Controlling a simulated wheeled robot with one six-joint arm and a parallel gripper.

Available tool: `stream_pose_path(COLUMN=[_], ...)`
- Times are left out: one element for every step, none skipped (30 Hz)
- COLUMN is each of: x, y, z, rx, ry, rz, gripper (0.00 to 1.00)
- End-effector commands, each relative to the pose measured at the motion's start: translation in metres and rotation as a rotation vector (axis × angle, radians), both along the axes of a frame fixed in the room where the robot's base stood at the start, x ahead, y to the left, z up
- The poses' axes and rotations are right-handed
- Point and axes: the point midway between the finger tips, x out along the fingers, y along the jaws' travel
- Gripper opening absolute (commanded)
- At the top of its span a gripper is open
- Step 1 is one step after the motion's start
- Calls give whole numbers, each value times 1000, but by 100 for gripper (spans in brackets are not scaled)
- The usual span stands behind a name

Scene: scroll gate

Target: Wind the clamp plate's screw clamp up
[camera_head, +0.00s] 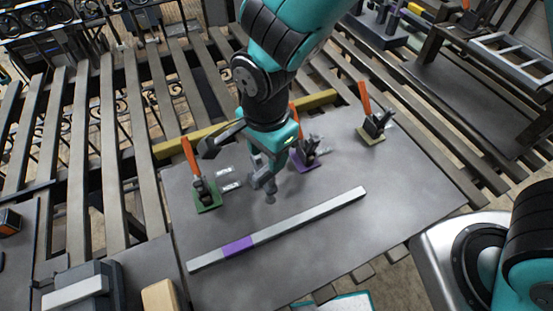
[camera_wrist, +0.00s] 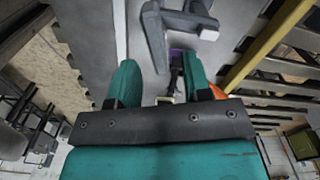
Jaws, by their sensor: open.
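The clamp plate (camera_head: 310,235) is a flat grey plate on a slatted table. What looks like the screw clamp (camera_head: 222,137) is a dark grey bracket near the plate's back edge, partly hidden by my gripper. A grey spindle with a small round foot (camera_head: 269,197) shows below my gripper, over the plate. My gripper (camera_head: 274,160) is above the plate beside these parts. In the wrist view my two teal fingers (camera_wrist: 160,65) are apart with nothing clearly between them, and the grey bracket (camera_wrist: 157,40) lies beyond the fingertips. Whether the fingers touch the clamp is unclear.
Toggle clamps with orange handles stand on green (camera_head: 208,200), purple (camera_head: 303,163) and olive (camera_head: 370,137) bases. A long grey bar with a purple band (camera_head: 238,246) lies across the front of the plate. The plate's right front area is clear.

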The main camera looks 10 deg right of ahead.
Motion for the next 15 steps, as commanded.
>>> stream_pose_path(x=[-1, -1, -1, 0, 0, 0, 0, 0, 0, 0, 0, 0, 0, 0, 0], y=[-1, -1, -1, -1, -1, -1, -1, -1, -1, -1, -1, -1, -1, -1, -1], z=[-9, -15, -21, -25, -29, -33, -36, -38, -41, -42, -44, -45, -45, -46, -46], rx=[-4, -4, -4, -3, -2, -2, -2, -1, -1, -1, -1, 0, 0, 1, 1], ry=[4, 4, 3, 3, 2, 2, 2, 2, 1, 1, 1, 0, 0, -1, -1], rz=[0, 0, -1, -1, -1, -1, -1, -1, -1, -1, -2, -2, -2, -2, -2], gripper=[45, 45, 45, 45, 45, 45, 45, 45, 45, 45, 45, 45, 45, 45, 45])
